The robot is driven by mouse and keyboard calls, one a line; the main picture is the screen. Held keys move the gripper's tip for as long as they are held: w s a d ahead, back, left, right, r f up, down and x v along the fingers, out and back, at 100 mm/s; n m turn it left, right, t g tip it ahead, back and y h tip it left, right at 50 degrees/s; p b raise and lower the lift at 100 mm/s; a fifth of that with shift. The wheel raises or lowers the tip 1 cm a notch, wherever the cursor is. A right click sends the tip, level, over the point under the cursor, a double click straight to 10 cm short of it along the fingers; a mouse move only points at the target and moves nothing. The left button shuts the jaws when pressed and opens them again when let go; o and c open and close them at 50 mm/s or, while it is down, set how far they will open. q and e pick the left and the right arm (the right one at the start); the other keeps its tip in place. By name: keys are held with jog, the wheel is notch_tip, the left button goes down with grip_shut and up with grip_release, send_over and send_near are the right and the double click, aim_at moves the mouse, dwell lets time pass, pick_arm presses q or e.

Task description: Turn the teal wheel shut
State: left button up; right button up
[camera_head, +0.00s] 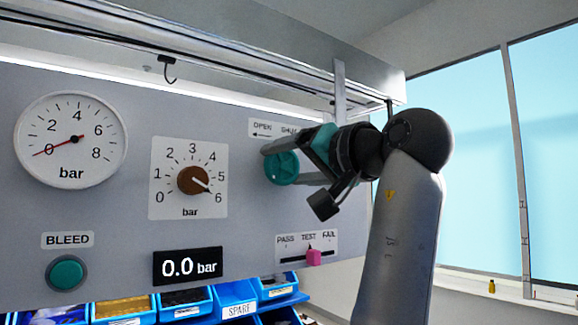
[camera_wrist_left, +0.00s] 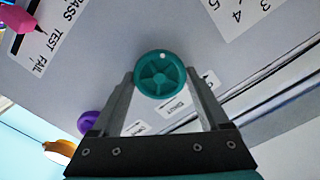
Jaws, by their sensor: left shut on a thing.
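The teal wheel (camera_head: 281,169) is a round spoked handwheel on the grey panel, below the OPEN/SHUT label (camera_head: 272,129). In the left wrist view the wheel (camera_wrist_left: 160,76) shows face-on, with a white dot near the top of its rim in that picture. My left gripper (camera_head: 298,161) is at the wheel, with its fingers (camera_wrist_left: 161,77) on opposite sides of the rim and shut on it. In the head view the gripper and arm cover part of the label's right end. My right gripper is not in view.
The panel carries a round gauge (camera_head: 72,139) reading about 0, a brown knob (camera_head: 192,180) pointing near 6, a 0.0 bar display (camera_head: 187,266), a teal BLEED button (camera_head: 66,273) and a pink slider (camera_head: 314,257) near TEST. Blue bins (camera_head: 237,297) stand below. A rail runs above.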

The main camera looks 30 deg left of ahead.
pick_arm(q)
jog(key=m, duration=0.3)
jog(key=shift+m, duration=0.4)
jog(key=m, duration=0.3)
jog(key=shift+m, duration=0.3)
jog(key=m, duration=1.2)
jog(key=shift+f+m, duration=0.1)
jog(key=shift+m, duration=0.3)
jog(key=m+p, duration=0.1)
jog(key=m, duration=0.5)
jog(key=shift+f, duration=0.1)
jog(key=o, duration=1.2)
jog(key=shift+o, duration=0.2)
